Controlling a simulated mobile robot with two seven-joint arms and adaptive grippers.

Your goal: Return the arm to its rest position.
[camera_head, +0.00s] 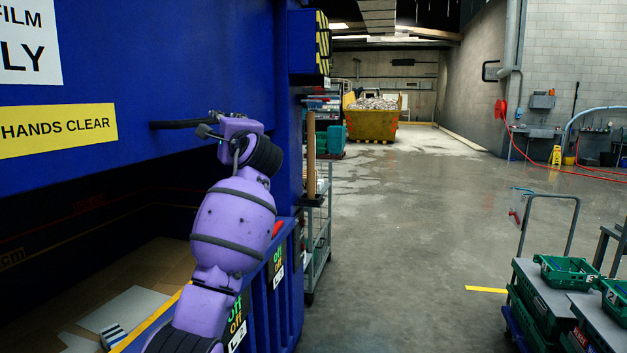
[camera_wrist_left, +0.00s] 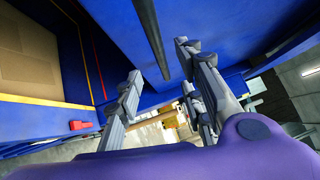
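My left arm, purple with dark joint rings, rises from the bottom of the head view toward a black bar handle (camera_head: 180,124) on the blue machine (camera_head: 160,60). My left gripper (camera_head: 207,124) is beside the handle's right end in the head view and mostly hidden by the wrist. In the left wrist view, the gripper's two grey fingers (camera_wrist_left: 158,62) stand wide apart. The black bar (camera_wrist_left: 148,35) runs between them with visible gaps on both sides. Nothing is held. My right gripper is not in view.
The machine's dark opening holds cardboard (camera_head: 130,305) below the handle. A blue lower gate (camera_head: 285,290) and a shelf trolley (camera_head: 318,235) stand right of my arm. A cart with green crates (camera_head: 568,270) is at right. The middle floor is clear back to a yellow skip (camera_head: 372,125).

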